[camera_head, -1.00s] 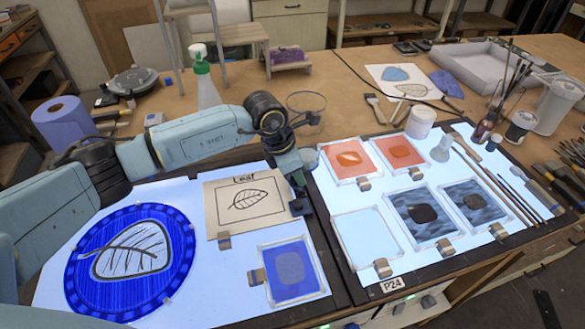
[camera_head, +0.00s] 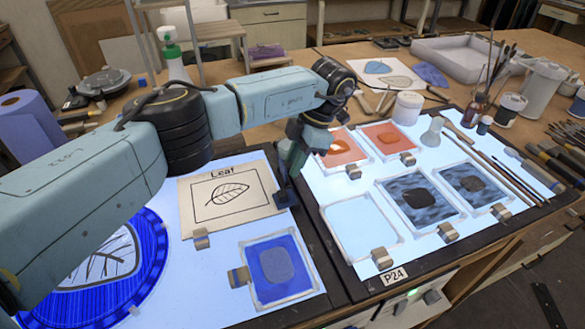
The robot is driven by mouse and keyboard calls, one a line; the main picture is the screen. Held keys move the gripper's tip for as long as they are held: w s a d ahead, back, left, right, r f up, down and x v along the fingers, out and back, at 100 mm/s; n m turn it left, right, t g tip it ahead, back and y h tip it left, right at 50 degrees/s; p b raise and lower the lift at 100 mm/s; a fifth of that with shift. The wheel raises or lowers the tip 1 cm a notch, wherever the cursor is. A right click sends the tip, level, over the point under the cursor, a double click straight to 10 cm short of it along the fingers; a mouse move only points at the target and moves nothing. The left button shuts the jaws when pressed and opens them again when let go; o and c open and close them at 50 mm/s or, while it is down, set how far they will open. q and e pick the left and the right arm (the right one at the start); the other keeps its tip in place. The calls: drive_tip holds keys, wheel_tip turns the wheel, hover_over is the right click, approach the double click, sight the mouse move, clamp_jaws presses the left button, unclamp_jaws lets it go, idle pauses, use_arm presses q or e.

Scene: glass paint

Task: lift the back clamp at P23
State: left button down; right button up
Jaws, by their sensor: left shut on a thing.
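My left gripper (camera_head: 285,190) points down at the right edge of the leaf card (camera_head: 215,222), above and behind the blue glass pane (camera_head: 307,282). It is shut on the back clamp, which the dark fingers hide almost wholly. The blue pane lies in a pale frame on the lit left panel, with a metal clamp (camera_head: 239,276) on its left edge. Another clamp (camera_head: 201,238) sits at the front edge of the leaf card. No P23 label shows. My right gripper is not in view.
A round blue leaf glass (camera_head: 152,262) lies at left, partly under my arm. Brushes, bottles and a white cup (camera_head: 407,108) stand at the right and back.

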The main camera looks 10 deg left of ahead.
use_arm(q)
drive_tip(key=shift+f+y+b, duration=0.1)
drive_tip(key=shift+y+b, duration=0.2)
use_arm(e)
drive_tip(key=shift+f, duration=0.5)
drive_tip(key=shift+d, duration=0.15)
use_arm(q)
drive_tip(key=c, duration=1.3)
unclamp_jaws()
drive_tip(key=shift+d, duration=0.1)
